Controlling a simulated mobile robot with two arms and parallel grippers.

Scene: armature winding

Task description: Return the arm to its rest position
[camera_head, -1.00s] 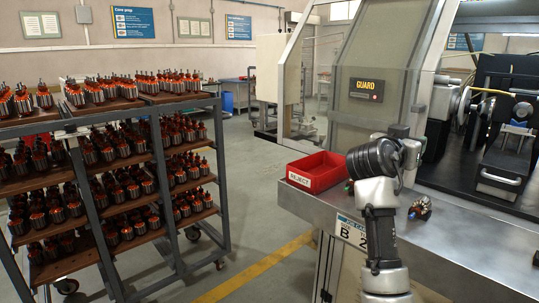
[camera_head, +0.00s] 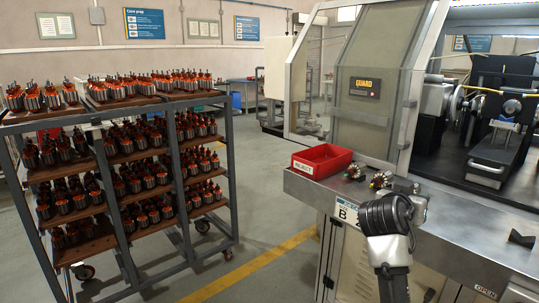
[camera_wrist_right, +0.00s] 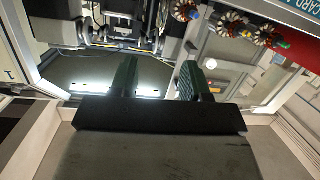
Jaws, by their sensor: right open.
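My right arm (camera_head: 388,245) rises from the bottom of the head view, in front of the steel counter (camera_head: 450,238). In that view the dark wrist hides most of the gripper. In the right wrist view my right gripper (camera_wrist_right: 158,80) shows two dark fingers spread apart with nothing between them. My left gripper is not in view. Armatures (camera_wrist_right: 236,21) also show at the upper right of the wrist view, apart from the fingers.
The red reject bin (camera_head: 322,160) stands on the counter's left end. The winding machine (camera_head: 490,110) and its guard panel (camera_head: 370,90) stand behind. A wheeled rack (camera_head: 180,145) full of armatures stands at left. Floor between rack and counter is clear.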

